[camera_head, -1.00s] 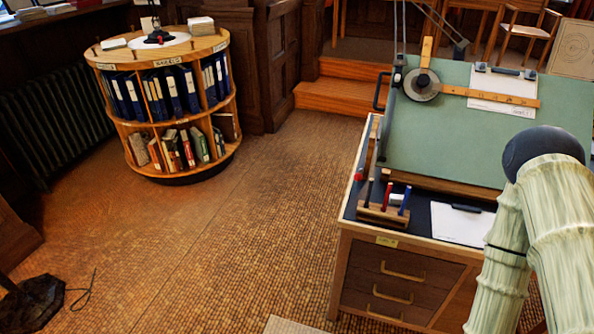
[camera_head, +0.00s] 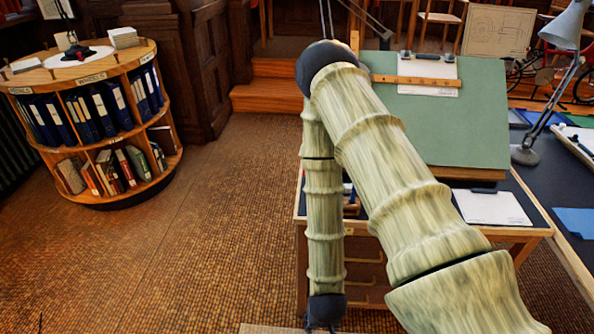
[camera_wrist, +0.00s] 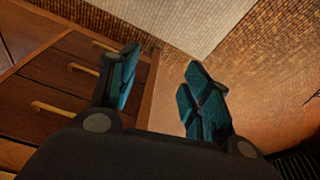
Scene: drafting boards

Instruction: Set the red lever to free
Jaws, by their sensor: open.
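No red lever shows in either view now. The left side of the green drafting board (camera_head: 470,125) is hidden behind my arm. The board stands tilted on a desk, with a wooden rule (camera_head: 425,81) and a sheet of paper (camera_head: 428,66) on its upper part. In the wrist view my gripper (camera_wrist: 163,62) is open and empty, its two teal fingers apart. It is beside the desk's wooden drawer front (camera_wrist: 50,75), with floor beyond the fingertips. I cannot make out the fingers in the head view.
A round bookcase (camera_head: 95,195) with binders stands at the left. White paper (camera_head: 492,207) lies on the desk below the board. A desk lamp (camera_head: 525,155) stands on the dark table at the right. The brown floor (camera_head: 215,250) between bookcase and desk is open.

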